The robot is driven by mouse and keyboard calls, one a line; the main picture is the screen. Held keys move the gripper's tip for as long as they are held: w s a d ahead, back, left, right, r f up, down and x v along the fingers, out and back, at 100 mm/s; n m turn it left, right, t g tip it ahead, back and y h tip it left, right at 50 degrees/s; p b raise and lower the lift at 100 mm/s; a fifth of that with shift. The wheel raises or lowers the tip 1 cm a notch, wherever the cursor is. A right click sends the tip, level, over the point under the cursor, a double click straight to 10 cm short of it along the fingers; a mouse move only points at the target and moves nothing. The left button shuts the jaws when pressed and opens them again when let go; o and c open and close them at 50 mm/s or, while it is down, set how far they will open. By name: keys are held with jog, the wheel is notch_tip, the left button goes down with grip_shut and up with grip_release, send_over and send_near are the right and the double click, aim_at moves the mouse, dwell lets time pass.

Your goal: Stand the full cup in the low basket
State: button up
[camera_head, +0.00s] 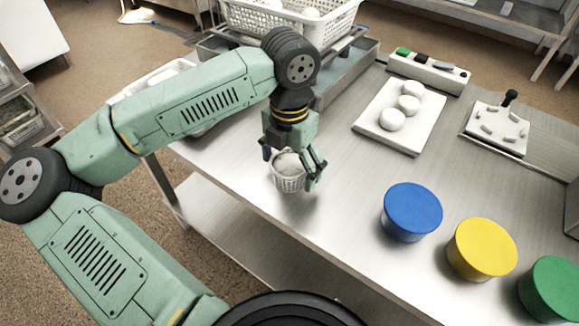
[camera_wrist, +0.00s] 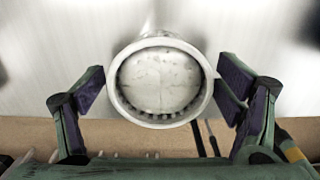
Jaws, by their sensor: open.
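The full cup (camera_head: 289,183) is a small white perforated cup, filled to near its rim with something pale. It stands upright near the table's left front edge. My gripper (camera_head: 291,167) is above it with its fingers open on either side. In the wrist view the cup (camera_wrist: 160,82) sits between the open fingers; the right finger is very close to its rim, and I cannot tell whether it touches. A low white basket (camera_head: 155,77) lies at the table's left end, mostly hidden behind my arm.
A larger white basket (camera_head: 331,24) with round white items stands raised at the back. A white board (camera_head: 372,126) holds several white balls. Blue (camera_head: 412,208), yellow (camera_head: 482,248) and green (camera_head: 552,288) round-topped containers stand at the right front. The table between cup and board is clear.

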jog(key=shift+f, duration=0.55)
jog(key=c, duration=1)
jog(key=shift+r, duration=0.1)
jog(key=shift+c, duration=0.4)
